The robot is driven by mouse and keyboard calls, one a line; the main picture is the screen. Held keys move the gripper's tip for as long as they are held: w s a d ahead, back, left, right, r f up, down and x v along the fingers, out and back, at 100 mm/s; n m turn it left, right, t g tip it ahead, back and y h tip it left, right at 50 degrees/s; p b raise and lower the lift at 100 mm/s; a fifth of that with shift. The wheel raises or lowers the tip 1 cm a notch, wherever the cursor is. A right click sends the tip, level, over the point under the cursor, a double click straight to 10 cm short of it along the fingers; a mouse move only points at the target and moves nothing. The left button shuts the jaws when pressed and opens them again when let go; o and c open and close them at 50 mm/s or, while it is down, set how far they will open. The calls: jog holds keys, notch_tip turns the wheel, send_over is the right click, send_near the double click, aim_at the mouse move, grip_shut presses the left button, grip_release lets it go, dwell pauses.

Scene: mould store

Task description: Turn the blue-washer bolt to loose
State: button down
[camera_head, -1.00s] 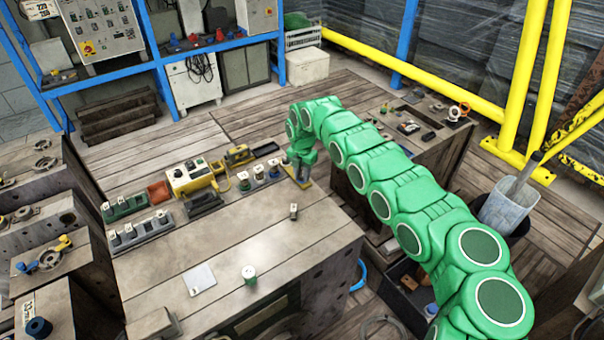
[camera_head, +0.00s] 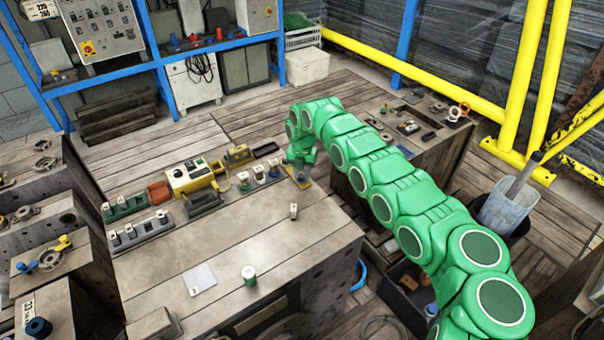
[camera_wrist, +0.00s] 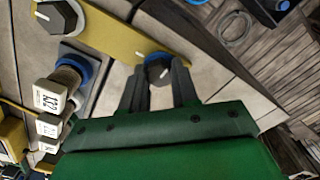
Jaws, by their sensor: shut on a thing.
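The blue-washer bolt (camera_wrist: 157,68) has a dark head with a white pointer line and a blue ring under it. It stands on a yellow-brass plate (camera_wrist: 120,38), near its right end in the wrist view. My gripper (camera_wrist: 160,84) is shut on the bolt head, with one dark finger on each side. A second dark bolt (camera_wrist: 60,16) with a white line sits at the plate's other end. In the head view my gripper (camera_head: 300,170) is low over the bench, and the plate (camera_head: 299,183) is mostly hidden under it.
A rack of white-tagged pieces (camera_wrist: 52,93) stands close left of my gripper, one with a blue ring. The bench top (camera_head: 255,235) carries a green-and-white can (camera_head: 249,275), a small upright tagged piece (camera_head: 293,211) and a pale sheet (camera_head: 199,279), with bare room between.

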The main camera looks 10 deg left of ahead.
aim_at(302, 175)
jog(key=c, duration=0.8)
grip_release()
jog(key=shift+c, duration=0.2)
jog(key=shift+r, duration=0.1)
jog(key=shift+r, duration=3.8)
jog(key=shift+d, duration=0.1)
